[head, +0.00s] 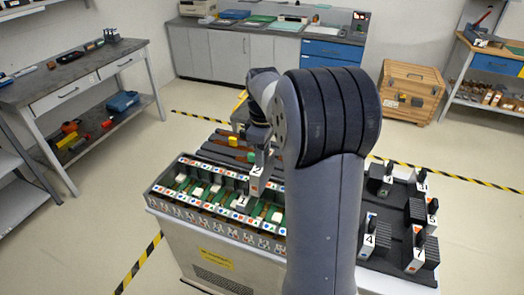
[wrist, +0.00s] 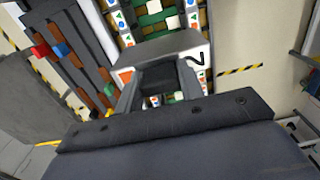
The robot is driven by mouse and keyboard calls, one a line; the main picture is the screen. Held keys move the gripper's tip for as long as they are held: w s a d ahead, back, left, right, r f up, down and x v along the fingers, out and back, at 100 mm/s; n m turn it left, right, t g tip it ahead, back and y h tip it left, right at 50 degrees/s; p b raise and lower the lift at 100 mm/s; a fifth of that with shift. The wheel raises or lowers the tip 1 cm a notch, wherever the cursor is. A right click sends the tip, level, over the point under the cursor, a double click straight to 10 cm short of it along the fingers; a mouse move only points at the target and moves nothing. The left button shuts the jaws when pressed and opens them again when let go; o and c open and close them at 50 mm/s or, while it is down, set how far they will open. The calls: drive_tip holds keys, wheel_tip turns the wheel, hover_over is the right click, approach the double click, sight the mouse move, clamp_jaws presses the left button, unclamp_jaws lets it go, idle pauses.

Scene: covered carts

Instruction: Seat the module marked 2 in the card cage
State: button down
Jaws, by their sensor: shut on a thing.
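The module marked 2 (head: 256,184) is a grey block with a white label, upright in my gripper (head: 259,150). In the wrist view the module (wrist: 196,62) shows its black 2, and my gripper (wrist: 158,82) is shut on its dark handle. The card cage (head: 215,212) is an open frame with green boards, pale connectors and rails of coloured symbols. The module appears over the cage's right part, near its back rail; my arm hides the cage's right end. The cage also shows in the wrist view (wrist: 128,28). I cannot tell how far the module is above the slots.
A dark rack (head: 385,262) with several numbered modules is at the right. Behind the cage lies a dark tray (head: 215,150) with red, yellow and brown pieces. Benches stand by the walls.

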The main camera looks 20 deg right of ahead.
drive_tip(key=shift+r, duration=0.15)
wheel_tip(320, 180, down, 15)
drive_tip(key=b, duration=0.8)
drive_tip(key=shift+b, duration=0.35)
idle(0.5)
drive_tip(key=shift+f, duration=0.2)
idle(0.5)
drive_tip(key=c, duration=0.8)
unclamp_jaws()
drive_tip(key=shift+c, duration=0.2)
wheel_tip(320, 180, up, 11)
drive_tip(key=shift+f, duration=0.1)
